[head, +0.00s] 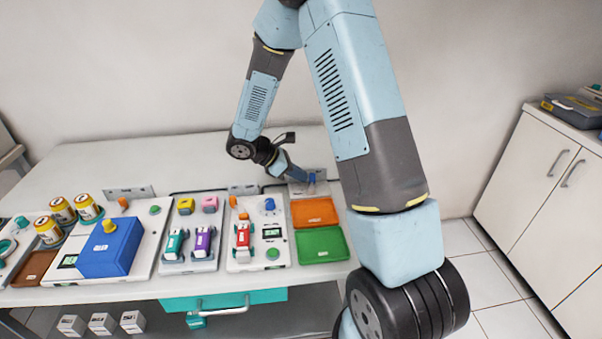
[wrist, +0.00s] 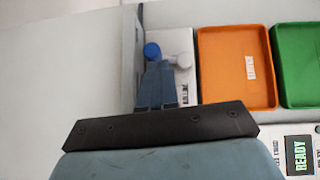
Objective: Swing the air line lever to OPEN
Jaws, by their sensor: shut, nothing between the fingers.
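A small blue-tipped lever (head: 312,178) stands at a grey panel at the back of the bench, just behind the orange tray. In the wrist view its round blue knob (wrist: 152,50) shows just beyond my fingertips, beside a pale grey round part (wrist: 180,60). A label on the white plate there is too small to read, so I cannot tell the lever's position. My gripper (wrist: 158,66) is shut and empty, close to the knob. I cannot tell whether they touch. In the head view my gripper (head: 300,175) is at the left of the lever.
An orange tray (head: 314,211) and a green tray (head: 322,244) lie in front of the panel. A white station (head: 258,250) with a red toy car and a blue knob stands left of them. More stations fill the bench's left. The bench's back left is clear.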

